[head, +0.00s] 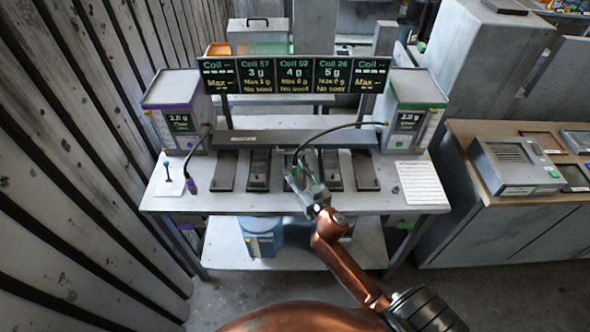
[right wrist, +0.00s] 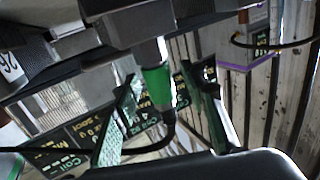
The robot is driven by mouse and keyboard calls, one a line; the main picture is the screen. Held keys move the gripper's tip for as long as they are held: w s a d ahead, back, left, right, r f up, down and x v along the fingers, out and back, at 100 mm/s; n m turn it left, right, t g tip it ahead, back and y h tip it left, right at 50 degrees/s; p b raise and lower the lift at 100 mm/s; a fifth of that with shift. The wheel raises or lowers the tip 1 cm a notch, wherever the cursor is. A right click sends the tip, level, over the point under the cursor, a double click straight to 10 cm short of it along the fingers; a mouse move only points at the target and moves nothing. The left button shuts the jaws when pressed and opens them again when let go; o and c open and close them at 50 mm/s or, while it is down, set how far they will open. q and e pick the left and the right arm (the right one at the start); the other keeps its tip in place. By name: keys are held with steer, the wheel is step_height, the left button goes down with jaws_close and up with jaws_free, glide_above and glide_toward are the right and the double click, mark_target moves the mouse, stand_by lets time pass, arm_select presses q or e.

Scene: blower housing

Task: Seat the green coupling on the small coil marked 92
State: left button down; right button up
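The green coupling (right wrist: 157,88) shows in the right wrist view, with its black hose curving away from it. Its end meets a grey stub (right wrist: 150,50) under a dark block (right wrist: 140,20); I cannot tell how far it is on. This block seems to be the middle coil, under the Coil 92 display (head: 295,75). My right gripper (right wrist: 162,105) has a finger on each side of the coupling with gaps visible, so it is open around it. In the head view my right gripper (head: 302,181) covers most of the middle coil. My left gripper is out of view.
Neighbouring coils (head: 258,170) and (head: 331,170) stand close on both sides; one label reads 26 (right wrist: 10,65). A purple-ended hose (head: 191,187) hangs from the left unit (head: 180,110). The green-trimmed unit (head: 412,110) stands right. The bench front (head: 240,204) is clear.

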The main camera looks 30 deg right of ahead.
steer(key=shift+s+f, duration=0.1)
steer(key=s, duration=0.8)
steer(key=s+a, duration=0.1)
steer(key=s, duration=0.2)
steer(key=shift+s, duration=0.4)
